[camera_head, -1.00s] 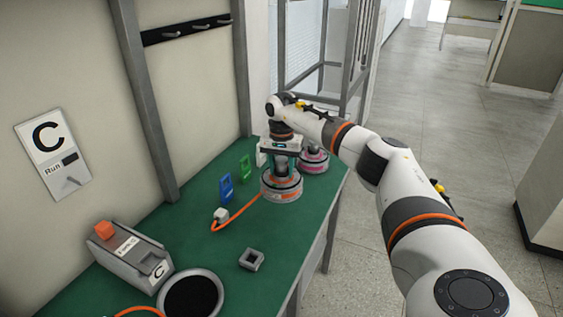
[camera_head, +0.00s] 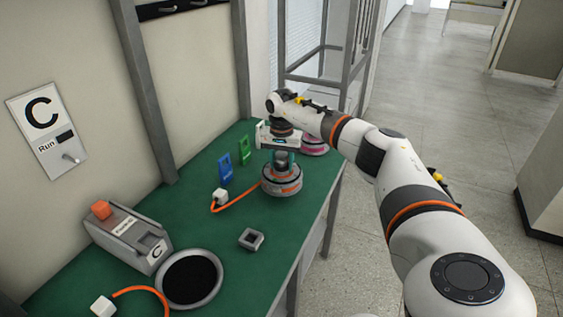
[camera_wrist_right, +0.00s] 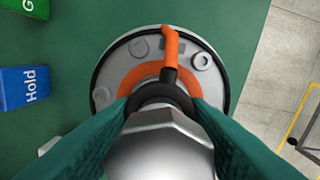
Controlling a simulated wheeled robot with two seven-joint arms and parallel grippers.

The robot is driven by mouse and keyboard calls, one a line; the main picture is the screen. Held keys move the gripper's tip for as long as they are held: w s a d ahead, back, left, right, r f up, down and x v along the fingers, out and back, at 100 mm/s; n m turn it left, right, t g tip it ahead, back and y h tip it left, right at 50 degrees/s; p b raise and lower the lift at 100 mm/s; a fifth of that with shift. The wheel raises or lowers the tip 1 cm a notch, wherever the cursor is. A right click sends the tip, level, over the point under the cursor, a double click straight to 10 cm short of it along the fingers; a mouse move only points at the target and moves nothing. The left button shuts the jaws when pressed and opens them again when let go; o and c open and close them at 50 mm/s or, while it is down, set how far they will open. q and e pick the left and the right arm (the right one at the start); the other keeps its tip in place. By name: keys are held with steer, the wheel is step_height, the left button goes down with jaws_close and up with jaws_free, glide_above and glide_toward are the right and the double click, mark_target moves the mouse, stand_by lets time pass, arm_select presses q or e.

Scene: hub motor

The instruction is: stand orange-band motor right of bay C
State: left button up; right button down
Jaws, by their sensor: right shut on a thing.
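The orange-band motor (camera_head: 282,184) is a grey round hub with an upright shaft, near the right side of the green table. My right gripper (camera_head: 281,152) is above it, shut on its shaft. In the right wrist view, the motor (camera_wrist_right: 216,80) shows an orange ring and cable below the teal fingers (camera_wrist_right: 163,108). I cannot tell whether its base touches the table. Bay C's grey box (camera_head: 128,238) and wall sign (camera_head: 45,120) are at the left. A dark round well with a grey rim (camera_head: 219,288) lies beside the box. My left gripper is not in view.
A pink-band motor (camera_head: 318,149) stands just behind, partly hidden by my arm. A blue tag (camera_head: 225,168) and green tag (camera_head: 244,151) stand to the left. The orange cable ends at a white plug (camera_head: 220,196). A small square grey block (camera_head: 251,239) lies between motor and well.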

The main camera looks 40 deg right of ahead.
stand_by(0.3)
steer(key=shift+f+b, duration=0.35)
steer(key=shift+f, duration=0.2)
steer(key=shift+f, duration=0.1)
steer(key=shift+f, duration=0.4)
steer(key=shift+f+b, duration=0.65)
steer(key=shift+f, duration=0.05)
stand_by(0.5)
